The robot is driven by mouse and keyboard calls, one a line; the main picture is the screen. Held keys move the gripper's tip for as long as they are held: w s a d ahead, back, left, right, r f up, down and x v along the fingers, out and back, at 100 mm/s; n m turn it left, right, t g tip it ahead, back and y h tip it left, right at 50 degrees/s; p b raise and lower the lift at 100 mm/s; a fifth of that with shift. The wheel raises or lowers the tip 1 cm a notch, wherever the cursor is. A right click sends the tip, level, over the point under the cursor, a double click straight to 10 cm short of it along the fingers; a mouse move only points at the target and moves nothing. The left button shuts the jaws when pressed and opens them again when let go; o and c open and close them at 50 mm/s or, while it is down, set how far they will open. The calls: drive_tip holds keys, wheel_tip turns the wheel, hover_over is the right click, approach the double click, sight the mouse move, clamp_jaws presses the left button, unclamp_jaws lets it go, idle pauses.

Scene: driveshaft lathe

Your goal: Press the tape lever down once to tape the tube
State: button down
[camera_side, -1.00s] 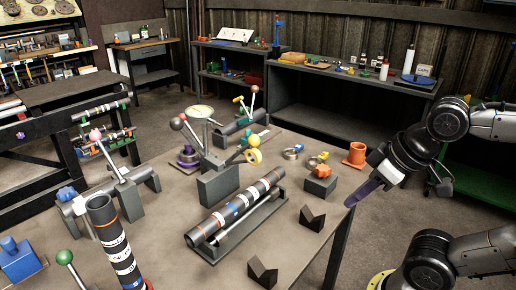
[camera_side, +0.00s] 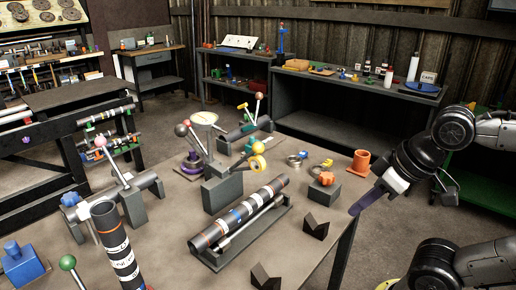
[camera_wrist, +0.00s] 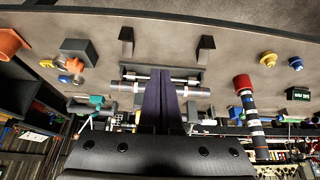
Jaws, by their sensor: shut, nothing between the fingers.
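My gripper (camera_side: 355,211) is shut and empty at the table's right edge, apart from the tube and levers. Its purple fingers (camera_wrist: 170,85) show in the wrist view.
An orange cup (camera_side: 361,162), an orange knob on a dark block (camera_side: 324,188) and two dark V-blocks (camera_side: 317,225) lie near my gripper. A banded tube (camera_side: 116,245) stands front left.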

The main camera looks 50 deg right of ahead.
drive_tip(key=w+r+m+y, duration=0.1)
drive_tip(key=w+r+m, duration=0.2)
drive_tip(key=w+r, duration=1.35)
drive_tip(key=w+d+f+m, duration=0.1)
drive_tip(key=w+d+m, duration=0.1)
drive_tip(key=w+d, duration=0.7)
drive_tip(key=w, duration=0.3)
drive_tip(key=shift+w+d+f, duration=0.3)
drive_tip(key=shift+w, duration=0.1)
